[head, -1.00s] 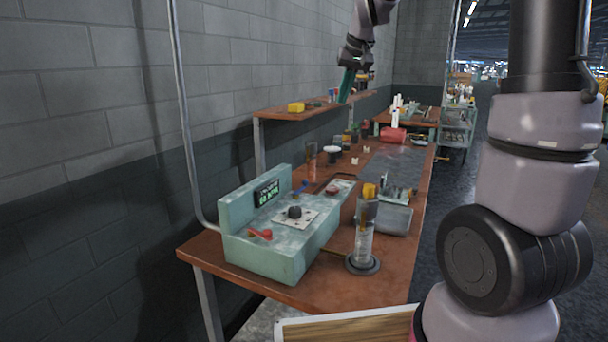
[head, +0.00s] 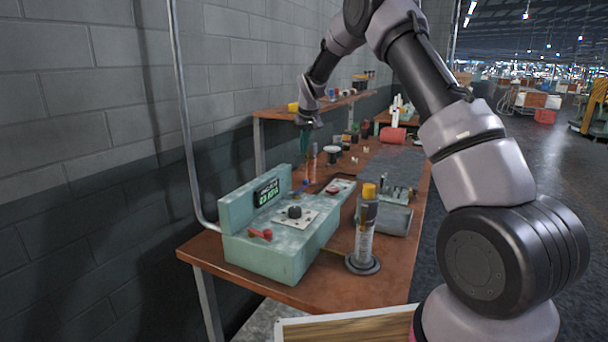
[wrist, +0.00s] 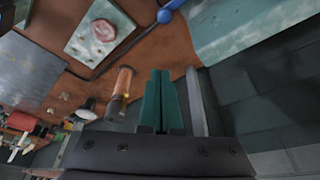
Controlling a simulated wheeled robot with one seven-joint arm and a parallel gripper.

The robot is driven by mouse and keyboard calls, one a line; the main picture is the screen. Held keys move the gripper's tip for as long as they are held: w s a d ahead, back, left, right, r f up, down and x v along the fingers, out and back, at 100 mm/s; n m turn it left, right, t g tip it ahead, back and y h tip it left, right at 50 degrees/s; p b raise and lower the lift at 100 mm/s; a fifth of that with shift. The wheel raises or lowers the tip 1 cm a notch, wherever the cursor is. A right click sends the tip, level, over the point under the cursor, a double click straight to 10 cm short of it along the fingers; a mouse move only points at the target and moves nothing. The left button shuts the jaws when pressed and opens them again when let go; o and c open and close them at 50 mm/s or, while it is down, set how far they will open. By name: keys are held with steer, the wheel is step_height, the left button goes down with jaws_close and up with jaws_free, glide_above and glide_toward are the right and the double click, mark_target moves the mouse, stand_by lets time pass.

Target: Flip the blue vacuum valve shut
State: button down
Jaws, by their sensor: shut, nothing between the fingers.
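The blue lever lies beyond the fingertips. The far side of the valve cannot be seen in the head view.
An orange-tinted tube (wrist: 122,82) stands close to the fingers. A yellow-capped cylinder (head: 365,215) stands at the bench front. A shelf (head: 335,104) runs along the wall.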

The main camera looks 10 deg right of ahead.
mark_target(301, 188)
steer(key=shift+w+f, duration=0.1)
steer(key=shift+f, duration=0.05)
step_height(301, 188, down, 10)
steer(key=shift+s+r, duration=0.25)
steer(key=shift+s, duration=0.1)
stand_by(0.6)
